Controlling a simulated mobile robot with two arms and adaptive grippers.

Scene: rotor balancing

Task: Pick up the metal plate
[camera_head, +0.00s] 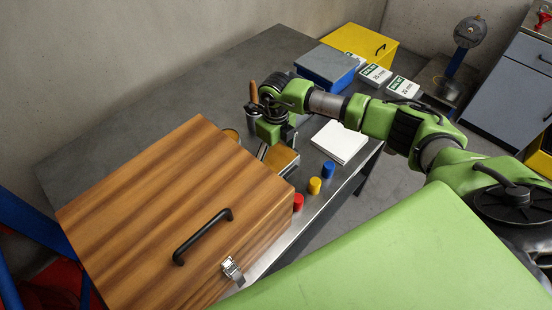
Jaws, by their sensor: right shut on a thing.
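My right gripper (270,147) reaches in from the right and points down just behind the wooden box, over the grey bench. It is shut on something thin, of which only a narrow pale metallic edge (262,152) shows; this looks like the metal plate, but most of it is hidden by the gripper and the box. A tan block or tray (283,160) lies right beside the fingertips. I cannot tell whether the plate is clear of the surface below. My left gripper is not in view.
The large wooden box (170,220) with a black handle fills the near left. Red (298,202), yellow (314,186) and blue (328,169) caps stand along the bench edge. White pad (340,141), blue bin (327,67) and yellow case (362,44) lie beyond. The far-left bench (150,105) is clear.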

